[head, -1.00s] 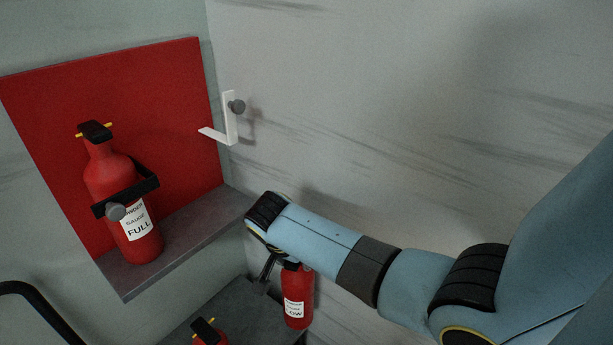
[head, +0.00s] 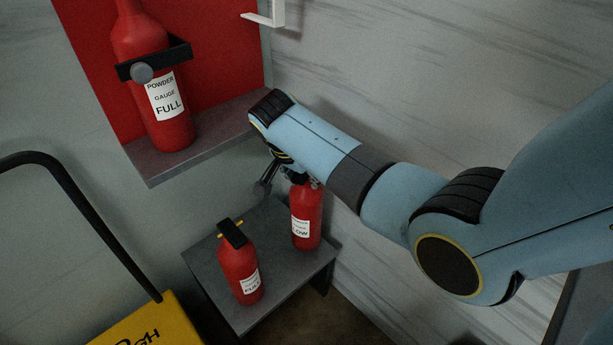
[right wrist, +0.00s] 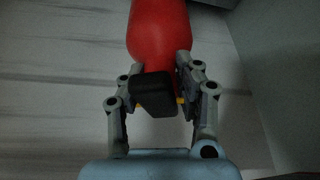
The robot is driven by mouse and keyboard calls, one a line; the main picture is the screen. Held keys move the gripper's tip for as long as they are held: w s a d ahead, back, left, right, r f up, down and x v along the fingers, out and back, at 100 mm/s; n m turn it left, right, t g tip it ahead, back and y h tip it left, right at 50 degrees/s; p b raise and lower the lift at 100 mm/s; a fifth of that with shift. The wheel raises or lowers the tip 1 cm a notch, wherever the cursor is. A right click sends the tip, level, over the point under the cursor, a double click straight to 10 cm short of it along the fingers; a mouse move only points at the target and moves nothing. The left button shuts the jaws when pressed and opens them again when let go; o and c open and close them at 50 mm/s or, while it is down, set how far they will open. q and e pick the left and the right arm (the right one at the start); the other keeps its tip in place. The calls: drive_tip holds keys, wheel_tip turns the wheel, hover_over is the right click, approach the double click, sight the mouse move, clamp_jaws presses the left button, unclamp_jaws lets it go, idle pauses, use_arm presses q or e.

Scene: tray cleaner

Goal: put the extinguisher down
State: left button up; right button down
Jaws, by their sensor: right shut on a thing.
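My right gripper (head: 287,180) is shut on the neck of a small red extinguisher (head: 308,222) whose label ends in "LOW". That extinguisher hangs upright below the gripper at the back right of a low grey table (head: 281,284); I cannot tell whether its base touches the top. In the right wrist view the fingers (right wrist: 157,78) close around its neck, under the black head, with the red body (right wrist: 160,28) beyond. A second small extinguisher (head: 239,268), labelled "FULL", stands on the table to the left. My left gripper is not in view.
A larger extinguisher (head: 157,112), marked "POWDER GAUGE FULL", stands on a grey shelf (head: 212,133) before a red panel (head: 222,60), held by a black clamp. A white hook (head: 277,14) is on the wall. A yellow cart (head: 150,325) with a black handle is at lower left.

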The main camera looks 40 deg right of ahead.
sight(305, 187)
wheel_tip(305, 187, down, 2)
drive_tip(key=shift+f+b, duration=0.25)
drive_tip(key=shift+b, duration=0.7)
drive_tip(key=shift+f, duration=0.2)
drive_tip(key=shift+w+r, duration=0.1)
drive_tip(key=shift+r, duration=0.1)
drive_tip(key=c, duration=1.4)
unclamp_jaws()
drive_tip(key=shift+f, duration=0.3)
drive_tip(key=o, duration=0.5)
drive_tip(key=shift+s, duration=0.2)
